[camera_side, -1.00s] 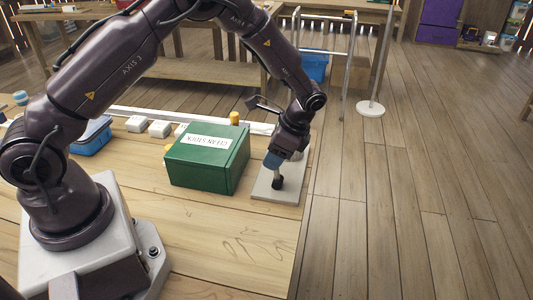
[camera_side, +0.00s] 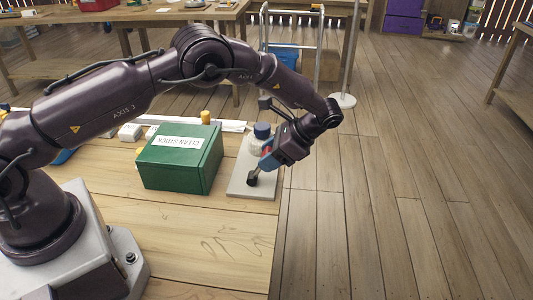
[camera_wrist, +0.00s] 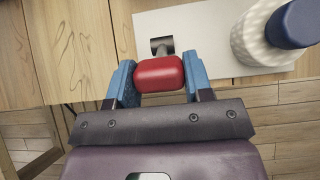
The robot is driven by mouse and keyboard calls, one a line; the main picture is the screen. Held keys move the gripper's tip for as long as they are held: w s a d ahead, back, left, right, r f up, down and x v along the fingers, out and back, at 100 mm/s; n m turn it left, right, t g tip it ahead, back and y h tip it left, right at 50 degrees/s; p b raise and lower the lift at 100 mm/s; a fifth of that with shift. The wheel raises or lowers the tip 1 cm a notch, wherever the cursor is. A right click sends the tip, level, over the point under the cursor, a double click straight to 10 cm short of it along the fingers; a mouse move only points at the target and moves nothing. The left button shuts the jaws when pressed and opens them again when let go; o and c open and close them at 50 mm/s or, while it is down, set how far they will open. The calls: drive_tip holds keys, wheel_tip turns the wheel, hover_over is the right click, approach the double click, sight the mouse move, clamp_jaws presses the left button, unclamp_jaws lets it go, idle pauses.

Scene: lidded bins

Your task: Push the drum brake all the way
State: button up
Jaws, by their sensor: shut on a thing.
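The drum brake stands on a pale base plate (camera_side: 240,188) at the table's right edge; the plate also shows in the wrist view (camera_wrist: 195,28). Its white ribbed drum (camera_wrist: 252,38) has a blue cap (camera_side: 262,130). Its lever rises from a black pivot (camera_side: 252,180) and leans to the right in the side view. The lever ends in a red handle (camera_wrist: 160,74). My gripper (camera_wrist: 155,84) is shut on the red handle, with a blue fingertip on each side. It comes in tilted from the right, beside the drum. The side view hides most of the handle.
A green box (camera_side: 180,160) with a white label stands left of the plate. Small white blocks (camera_side: 130,131) and a yellow-topped item (camera_side: 205,117) sit behind it. The front of the table is clear. The floor (camera_side: 400,210) lies open to the right.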

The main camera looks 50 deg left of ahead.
drive_tip(key=shift+w+d, duration=0.15)
drive_tip(key=o, duration=0.9)
drive_tip(key=shift+v, duration=3.7)
